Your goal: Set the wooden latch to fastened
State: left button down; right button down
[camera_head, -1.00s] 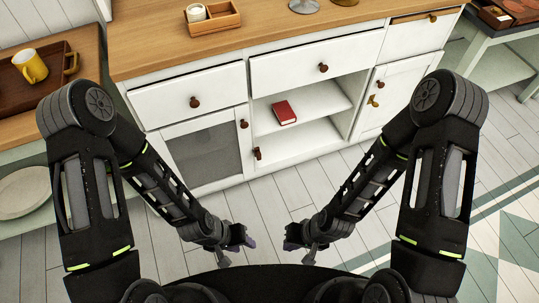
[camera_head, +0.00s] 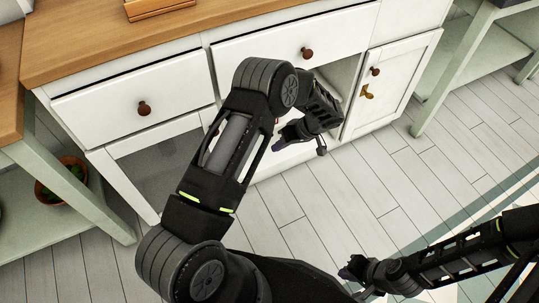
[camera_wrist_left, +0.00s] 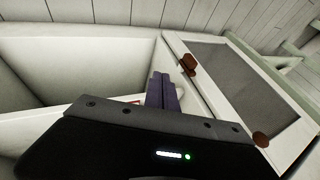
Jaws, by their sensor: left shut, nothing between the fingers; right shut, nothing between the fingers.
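The wooden latch (camera_wrist_left: 188,64) is a small brown block at the edge of the mesh-panelled door (camera_wrist_left: 250,85) in the left wrist view. I cannot tell whether it crosses the gap between door and frame. My left gripper (camera_head: 280,144) is in front of the open shelf part of the cabinet. In the left wrist view its purple fingers (camera_wrist_left: 162,82) are shut and empty, just left of the latch; contact does not show. My right gripper (camera_head: 347,271) is shut and empty above the floor, away from the cabinet.
The door's round brown knob (camera_wrist_left: 261,139) is at its lower edge in the left wrist view. Drawer knobs (camera_head: 145,108) stick out above. Floor (camera_head: 330,200) before the cabinet is clear.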

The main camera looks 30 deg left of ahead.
pick_arm(q)
jog(key=shift+s+a+r+n+g, duration=0.35)
jog(key=shift+s+a+n, duration=0.25)
jog(key=shift+n, duration=0.3)
jog(key=s+a+f+b, duration=0.1)
jog(key=s+a+f, duration=0.4)
jog(key=a+f, duration=0.3)
dwell(0.4)
